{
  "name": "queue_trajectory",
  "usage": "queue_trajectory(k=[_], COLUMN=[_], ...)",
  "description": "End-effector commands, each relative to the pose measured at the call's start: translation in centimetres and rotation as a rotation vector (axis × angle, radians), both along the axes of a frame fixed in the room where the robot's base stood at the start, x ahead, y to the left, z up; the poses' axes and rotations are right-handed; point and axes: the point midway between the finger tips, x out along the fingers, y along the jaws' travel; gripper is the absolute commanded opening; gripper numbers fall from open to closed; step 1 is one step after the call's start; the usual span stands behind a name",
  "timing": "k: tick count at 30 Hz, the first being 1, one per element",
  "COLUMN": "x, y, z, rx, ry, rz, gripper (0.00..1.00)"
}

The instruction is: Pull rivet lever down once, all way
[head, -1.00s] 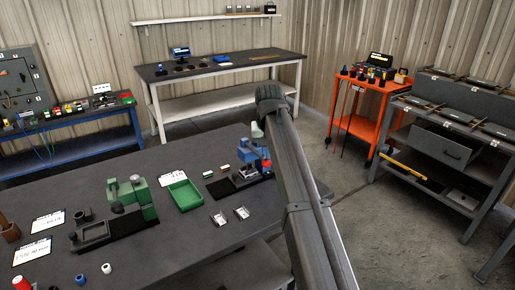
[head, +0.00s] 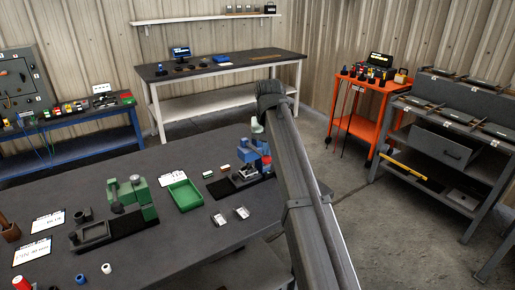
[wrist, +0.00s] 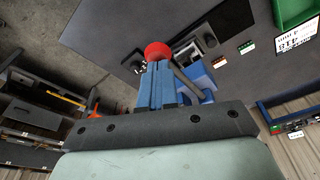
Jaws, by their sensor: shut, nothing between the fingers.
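The blue rivet press (head: 247,155) stands on a black base at the right end of the dark bench. Its lever (wrist: 186,80) is a thin dark rod with a red ball knob (wrist: 157,49) in the wrist view. The red knob (head: 267,161) shows small beside the press in the head view. My gripper (wrist: 157,66) is shut and empty, its blue fingers just at the knob. I cannot tell whether they touch it. The fingers hide part of the press, and my arm covers the bench right of it.
An orange cart (head: 365,115) and a grey rack (head: 450,150) stand to the right, across open floor.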

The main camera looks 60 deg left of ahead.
Motion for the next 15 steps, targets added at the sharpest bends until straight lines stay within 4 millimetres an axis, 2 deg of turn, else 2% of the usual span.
queue_trajectory(k=[15], x=[0.0], y=[0.0], z=[2.5], rx=[-0.001], ry=[0.001], rz=[0.000], gripper=[0.00])
